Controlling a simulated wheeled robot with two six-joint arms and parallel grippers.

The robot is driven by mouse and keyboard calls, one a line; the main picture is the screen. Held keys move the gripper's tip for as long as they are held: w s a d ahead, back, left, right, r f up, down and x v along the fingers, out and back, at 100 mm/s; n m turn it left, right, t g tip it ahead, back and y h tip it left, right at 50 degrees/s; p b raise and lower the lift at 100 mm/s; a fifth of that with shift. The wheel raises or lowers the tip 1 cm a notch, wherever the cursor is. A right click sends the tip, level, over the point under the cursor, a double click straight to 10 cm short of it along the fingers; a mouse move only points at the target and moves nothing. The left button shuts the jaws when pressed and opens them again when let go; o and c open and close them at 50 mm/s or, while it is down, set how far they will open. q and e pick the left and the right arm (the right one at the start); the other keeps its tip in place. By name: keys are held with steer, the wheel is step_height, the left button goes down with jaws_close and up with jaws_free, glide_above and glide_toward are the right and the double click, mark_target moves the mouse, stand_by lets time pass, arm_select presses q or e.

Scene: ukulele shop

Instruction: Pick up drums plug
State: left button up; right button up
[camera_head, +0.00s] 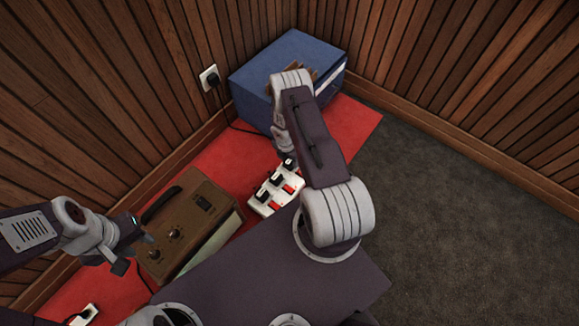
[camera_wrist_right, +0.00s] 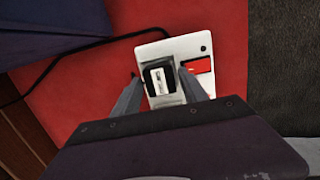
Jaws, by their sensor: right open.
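A white power strip (camera_head: 262,208) with several black plugs and red switches lies on the red carpet. In the right wrist view, the strip's end (camera_wrist_right: 197,46) holds a black plug with a white label (camera_wrist_right: 159,81); its lettering is too small to read. My right gripper (camera_wrist_right: 160,76) is open, with one finger on each side of this plug. In the head view, my right gripper (camera_head: 288,158) is over the far end of the strip, partly hidden by my arm. My left gripper (camera_head: 134,252) looks open and empty, beside the brown amplifier.
The brown amplifier (camera_head: 188,215) stands left of the strip. A blue box (camera_head: 290,55) stands in the corner behind it. A wall outlet (camera_head: 209,77) has a black plug and cord. Another white socket piece (camera_head: 84,315) lies at lower left. Grey carpet (camera_head: 460,215) at right is clear.

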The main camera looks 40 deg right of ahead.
step_height(320, 180, down, 2)
steer(key=shift+f, duration=0.1)
steer(key=shift+r, duration=0.25)
steer(key=c, duration=0.8)
arm_select(q)
steer(key=shift+f, duration=0.65)
